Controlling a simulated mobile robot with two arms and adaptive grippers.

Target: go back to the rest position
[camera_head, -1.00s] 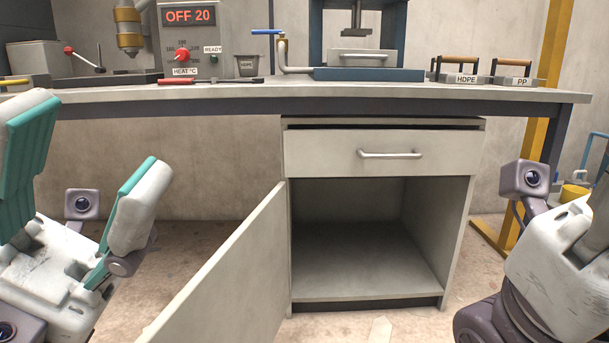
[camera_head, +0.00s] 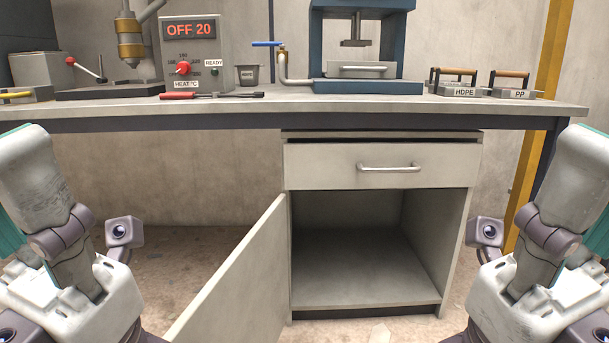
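My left gripper (camera_head: 22,160) is raised at the left edge in the head view. One pale finger with some teal pad shows, and the rest is cut off by the frame. My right gripper (camera_head: 590,160) mirrors it at the right edge, also partly out of frame. I see nothing held in either, but their opening cannot be judged. Both stand in front of the bench, apart from the cabinet (camera_head: 461,230).
The cabinet's door (camera_head: 235,275) stands open toward me, right of my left gripper. Its drawer (camera_head: 330,165) looks slightly open and the compartment looks empty. The workbench (camera_head: 250,108) carries a heater box (camera_head: 215,70), a press (camera_head: 318,50) and moulds (camera_head: 458,90).

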